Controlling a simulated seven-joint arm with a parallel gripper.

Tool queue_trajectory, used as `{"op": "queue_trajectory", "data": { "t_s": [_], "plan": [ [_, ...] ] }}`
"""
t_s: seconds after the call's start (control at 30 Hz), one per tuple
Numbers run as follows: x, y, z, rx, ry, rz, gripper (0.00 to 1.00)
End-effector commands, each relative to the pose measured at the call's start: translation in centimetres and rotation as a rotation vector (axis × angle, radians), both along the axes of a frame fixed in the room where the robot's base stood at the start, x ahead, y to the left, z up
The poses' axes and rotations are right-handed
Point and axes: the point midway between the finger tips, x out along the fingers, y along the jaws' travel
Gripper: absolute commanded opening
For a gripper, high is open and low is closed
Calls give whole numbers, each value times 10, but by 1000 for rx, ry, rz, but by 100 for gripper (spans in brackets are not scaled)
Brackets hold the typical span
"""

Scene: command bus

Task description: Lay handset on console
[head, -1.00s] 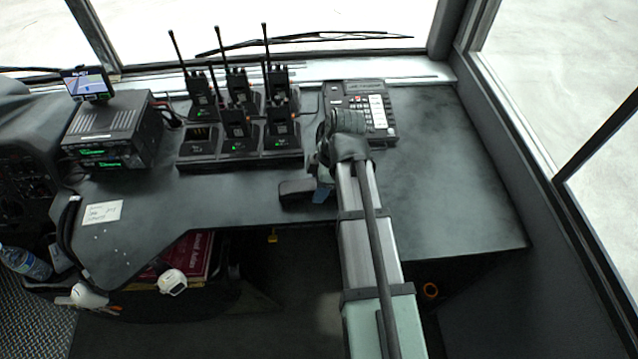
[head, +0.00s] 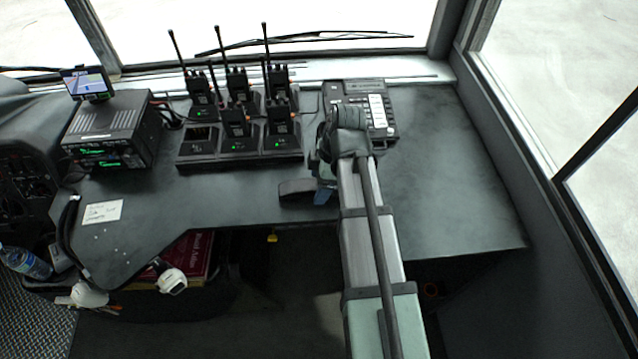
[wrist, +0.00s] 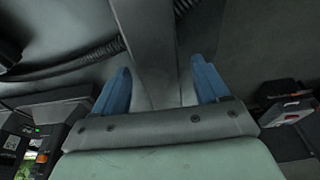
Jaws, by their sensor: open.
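The console (head: 378,108), a dark unit with a pale keypad panel, sits at the back of the desk, right of the radios. My arm covers part of its left side. A dark bar that looks like the handset (head: 296,189) lies at the desk's front edge, sticking out left of my gripper (head: 324,196). In the wrist view, my gripper (wrist: 160,88) is open, its blue fingers on either side of a grey bar, apparently the handset (wrist: 155,45). Gaps show between bar and fingers. The bar's lower end is hidden by the gripper body.
Several upright radios stand in a charger block (head: 240,157) left of the console. A radio unit with a small screen (head: 110,130) stands further left. A paper note (head: 102,211) lies at front left. The desk right of my arm (head: 460,190) is clear.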

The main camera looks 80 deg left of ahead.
Motion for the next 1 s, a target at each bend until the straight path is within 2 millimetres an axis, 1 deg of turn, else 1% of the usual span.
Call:
{"op": "queue_trajectory", "data": {
  "t_s": [0.4,0.6,0.8,1.0],
  "plan": [
    [17,1,65,2,0,-1,74],
    [24,1,90,1,0,0,74],
    [27,0,104,0,0,0,74],
    [28,0,107,-1,0,0,74]
  ]
}}
